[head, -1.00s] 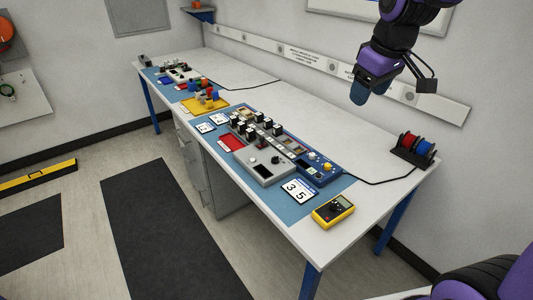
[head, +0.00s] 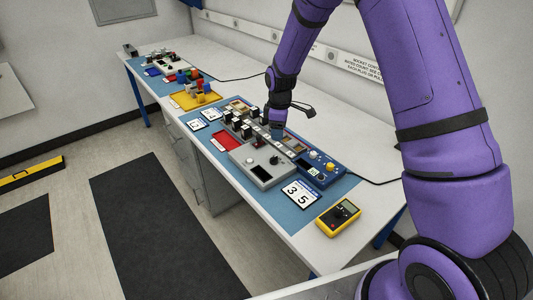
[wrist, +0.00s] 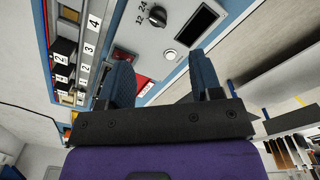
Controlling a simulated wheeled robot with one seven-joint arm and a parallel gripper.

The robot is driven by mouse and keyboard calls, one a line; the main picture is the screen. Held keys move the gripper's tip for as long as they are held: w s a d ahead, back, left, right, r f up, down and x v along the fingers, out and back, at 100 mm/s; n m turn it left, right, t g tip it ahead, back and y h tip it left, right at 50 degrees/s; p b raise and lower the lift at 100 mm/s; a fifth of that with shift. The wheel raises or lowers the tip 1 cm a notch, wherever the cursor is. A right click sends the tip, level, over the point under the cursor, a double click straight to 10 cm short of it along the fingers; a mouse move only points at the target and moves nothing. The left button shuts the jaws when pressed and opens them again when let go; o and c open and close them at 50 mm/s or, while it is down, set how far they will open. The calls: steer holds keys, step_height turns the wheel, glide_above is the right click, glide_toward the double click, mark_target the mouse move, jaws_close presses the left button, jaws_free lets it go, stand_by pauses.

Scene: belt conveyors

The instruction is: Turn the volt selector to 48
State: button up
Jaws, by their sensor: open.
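The volt selector is a dark knob (wrist: 157,15) on a grey panel (wrist: 180,22), with 12 and 24 printed beside it in the wrist view. Which number its pointer faces cannot be told, and no 48 is readable. In the head view the small knob (head: 275,160) sits on the grey unit (head: 247,155) at the front of the blue mat. My gripper (wrist: 162,75) is open and empty, its two blue fingers spread below the knob in the wrist view. In the head view my gripper (head: 277,129) is low, behind the knob and apart from it.
The grey panel also has a dark screen (wrist: 199,24) and a round button (wrist: 169,54). Black blocks (head: 246,131) stand close to my gripper. A blue unit (head: 318,168), a 35 card (head: 300,194) and a yellow multimeter (head: 339,216) are nearby.

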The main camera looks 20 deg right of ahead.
mark_target(274, 157)
steer(key=shift+n, duration=0.3)
steer(key=f, duration=0.4)
steer(key=w+f, duration=0.1)
steer(key=f, duration=0.4)
steer(key=a+f, duration=0.1)
steer(key=f, duration=0.3)
steer(key=shift+w+f, duration=0.15)
steer(key=shift+f, duration=0.1)
steer(key=c, duration=0.9)
